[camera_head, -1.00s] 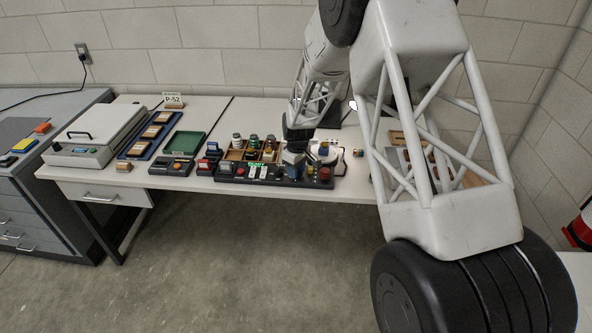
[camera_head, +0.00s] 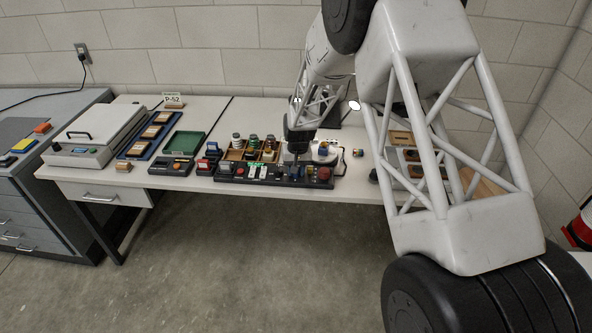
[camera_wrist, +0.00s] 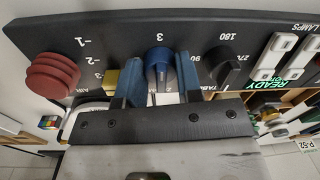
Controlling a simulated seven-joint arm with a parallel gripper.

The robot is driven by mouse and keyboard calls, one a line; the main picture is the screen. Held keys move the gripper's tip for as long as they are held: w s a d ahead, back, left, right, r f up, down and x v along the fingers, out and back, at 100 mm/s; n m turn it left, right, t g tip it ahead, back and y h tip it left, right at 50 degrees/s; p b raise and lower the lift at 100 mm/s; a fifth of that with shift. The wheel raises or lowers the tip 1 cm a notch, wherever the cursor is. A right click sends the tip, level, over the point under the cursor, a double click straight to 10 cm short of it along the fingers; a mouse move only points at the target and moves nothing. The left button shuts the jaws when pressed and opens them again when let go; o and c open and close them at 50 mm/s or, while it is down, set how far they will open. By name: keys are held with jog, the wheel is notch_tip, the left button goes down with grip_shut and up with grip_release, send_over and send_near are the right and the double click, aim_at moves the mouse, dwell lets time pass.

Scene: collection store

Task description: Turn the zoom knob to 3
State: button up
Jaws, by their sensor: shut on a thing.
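A dark control panel (camera_head: 265,181) lies along the table's front edge; in the wrist view the panel (camera_wrist: 115,32) appears upside down. The blue knob (camera_wrist: 158,62) sits between the two blue fingers of my gripper (camera_wrist: 159,82), which is shut on it. A "3" shows at the knob's far side in the wrist view. A pale line on the knob runs toward the gripper body. The knob's name and other marks there are partly hidden by the gripper. In the head view my gripper (camera_head: 296,165) reaches down onto the panel's right half and hides the knob.
A red ribbed knob (camera_wrist: 53,75) and a yellow piece (camera_wrist: 110,79) stand on one side of the fingers. A black pointer knob (camera_wrist: 229,66), marked 90 and 180, stands on the other. A green tray (camera_head: 184,144) and wooden compartment box (camera_head: 233,155) are behind the panel.

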jog(key=shift+m, duration=0.3)
jog(key=o, duration=0.9)
jog(key=shift+o, duration=0.2)
jog(key=shift+r, duration=0.1)
jog(key=shift+d+r, duration=0.2)
jog(key=shift+r, duration=3.6)
